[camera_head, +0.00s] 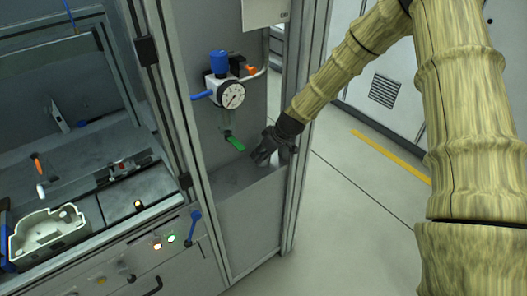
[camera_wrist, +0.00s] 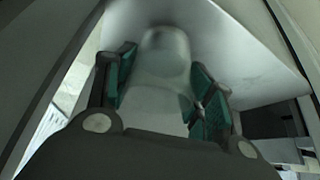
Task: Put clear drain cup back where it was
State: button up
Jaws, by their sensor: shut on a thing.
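The cup is a translucent greyish cylinder with a rounded end pointing away from the palm. In the head view the fingers mostly hide the cup. The regulator with its round pressure gauge (camera_head: 231,95) and blue knob (camera_head: 218,62) is mounted above and left of my gripper.
The recess has a ledge (camera_head: 232,176) below and an upright frame post (camera_head: 305,130) at the right, close to my wrist. A workbench with a pale tray (camera_head: 48,234) and lit buttons stands at left. Open floor (camera_head: 340,230) lies to the right.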

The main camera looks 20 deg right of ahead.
jog(key=shift+f, duration=0.2)
jog(key=o, duration=0.7)
jog(key=shift+s+d+r, duration=0.15)
jog(key=shift+s+r, duration=0.05)
jog(key=shift+r, duration=0.45)
jog(key=b+v, duration=0.2)
jog(key=v, duration=0.9)
jog(key=s+a+f+m+g+h, duration=0.1)
jog(key=s+f+m, duration=0.1)
jog(key=s+f, duration=0.75)
jog(key=s+a+f+m+g+h, duration=0.1)
jog(key=s+f, duration=0.6)
jog(key=f, duration=0.5)
jog(key=s+f+m+g, duration=0.1)
jog(key=s+f, duration=0.2)
jog(key=s, duration=0.6)
jog(key=s+a+f+m+g, duration=0.1)
jog(key=s+f, duration=0.3)
jog(key=s, duration=0.5)
jog(key=s+f+m+g+h, duration=0.1)
jog(key=s+f, duration=0.3)
jog(key=s, duration=0.5)
jog(key=shift+a+m, duration=0.15)
jog(key=shift+m, duration=0.35)
